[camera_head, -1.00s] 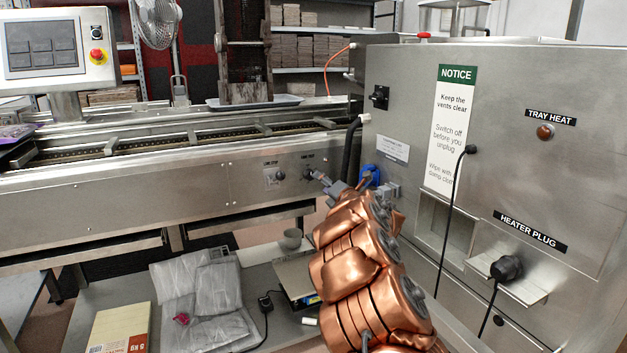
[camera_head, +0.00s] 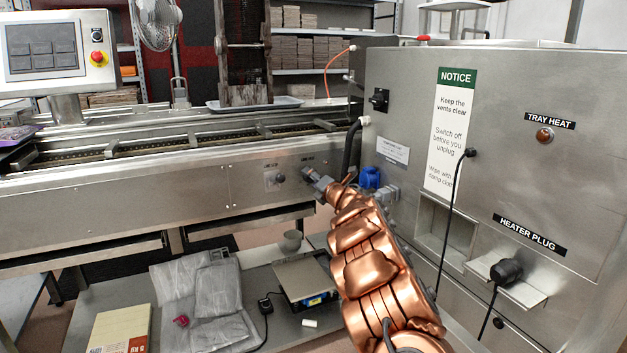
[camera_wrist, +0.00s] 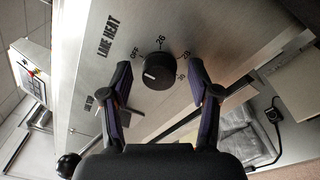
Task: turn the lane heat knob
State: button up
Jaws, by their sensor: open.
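The lane heat knob (camera_wrist: 158,72) is a round black knob with a white pointer line, on a steel panel in the wrist view. My gripper (camera_wrist: 163,92) is open, with one finger on each side of the knob. It looks just short of the knob or around it; I cannot tell if the fingers touch. In the head view my gripper (camera_head: 315,178) is at the front panel of the conveyor (camera_head: 150,195), and it hides the knob there.
A second control (camera_head: 273,178) sits on the panel left of my gripper. The steel cabinet (camera_head: 480,120) with the tray heat lamp (camera_head: 545,134) and heater plug (camera_head: 506,270) stands close to my arm's right. A shelf below holds grey bags (camera_head: 205,295) and a scale (camera_head: 305,280).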

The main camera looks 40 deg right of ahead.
jog(key=shift+c, duration=0.2)
jog(key=c, duration=1.1)
jog(key=shift+m, duration=0.3)
jog(key=m+h+p, duration=0.1)
jog(key=m+p, duration=0.3)
jog(key=m, duration=0.4)
jog(key=m+p, duration=0.4)
jog(key=m, duration=0.4)
jog(key=m+h+p, duration=0.1)
jog(key=m+p, duration=0.3)
jog(key=m, duration=0.4)
jog(key=shift+a+f+h, duration=0.2)
jog(key=shift+f+h, duration=0.1)
jog(key=shift+m, duration=0.4)
